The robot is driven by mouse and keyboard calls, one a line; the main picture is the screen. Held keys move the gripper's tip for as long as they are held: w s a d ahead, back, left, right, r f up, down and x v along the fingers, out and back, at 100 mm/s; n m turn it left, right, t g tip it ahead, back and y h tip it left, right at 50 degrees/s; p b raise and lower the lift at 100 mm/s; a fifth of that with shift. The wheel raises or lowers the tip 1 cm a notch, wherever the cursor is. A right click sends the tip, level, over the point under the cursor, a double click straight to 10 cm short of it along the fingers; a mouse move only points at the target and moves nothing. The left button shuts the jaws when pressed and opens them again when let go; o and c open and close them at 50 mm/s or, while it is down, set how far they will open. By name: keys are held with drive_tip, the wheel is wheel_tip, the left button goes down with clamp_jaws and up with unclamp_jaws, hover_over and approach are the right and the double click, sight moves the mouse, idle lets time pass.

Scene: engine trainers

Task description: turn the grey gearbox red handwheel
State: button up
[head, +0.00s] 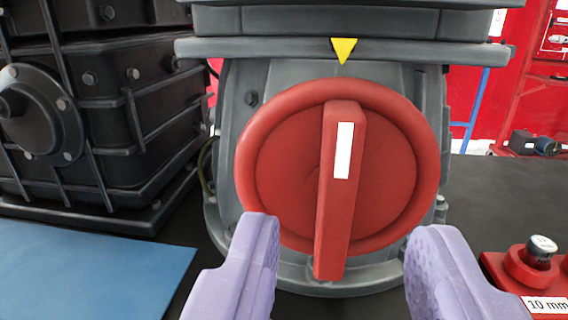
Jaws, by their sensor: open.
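The red handwheel (285,175) is a round disc with a raised bar (333,220) across its face, on the front of the grey gearbox (235,95). The bar stands nearly upright, its top leaning slightly right, with a white mark (343,150) on its upper half. A yellow pointer (343,48) sits just above the wheel's rim. My gripper (338,250) shows two lavender fingers, spread wide and empty. They stand either side of the bar's lower end, in front of the wheel's lower part. Whether they touch the wheel, I cannot tell.
A black ribbed housing (130,110) with a round flange stands at the left. A blue mat (90,265) lies at lower left. A red block (520,285) labelled 10 mm holds a dark-and-silver socket (540,250) at lower right. Dark table (500,200) is clear beyond it.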

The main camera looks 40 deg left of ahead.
sight(355, 182)
drive_tip(key=b+x, duration=0.1)
drive_tip(key=x, duration=0.4)
drive_tip(key=shift+w, duration=0.1)
clamp_jaws()
drive_tip(key=m+p, duration=0.1)
drive_tip(key=m, duration=0.1)
drive_tip(key=m+p, duration=0.1)
drive_tip(key=shift+w+d+m+p, duration=0.15)
drive_tip(key=shift+d+m+p, duration=0.15)
drive_tip(key=shift+m, duration=0.1)
drive_tip(key=m+p, duration=0.1)
drive_tip(key=m, duration=0.1)
drive_tip(key=m+p, duration=0.1)
drive_tip(key=m, duration=0.1)
drive_tip(key=m+p, duration=0.1)
drive_tip(key=m, duration=0.1)
drive_tip(key=shift+w+d+f, duration=0.2)
drive_tip(key=shift+d+f, duration=0.15)
drive_tip(key=m, duration=0.3)
drive_tip(key=f+m+p, duration=0.1)
drive_tip(key=m, duration=0.1)
drive_tip(key=shift+w+d+m, duration=0.15)
drive_tip(key=shift+d+m, duration=0.05)
drive_tip(key=shift+m, duration=0.2)
drive_tip(key=shift+f+m+p, duration=0.15)
drive_tip(key=shift+f+m, duration=0.1)
drive_tip(key=shift+m, duration=1)
drive_tip(key=shift+f+m+p, duration=0.15)
drive_tip(key=shift+f+m, duration=0.05)
drive_tip(key=shift+m, duration=1.05)
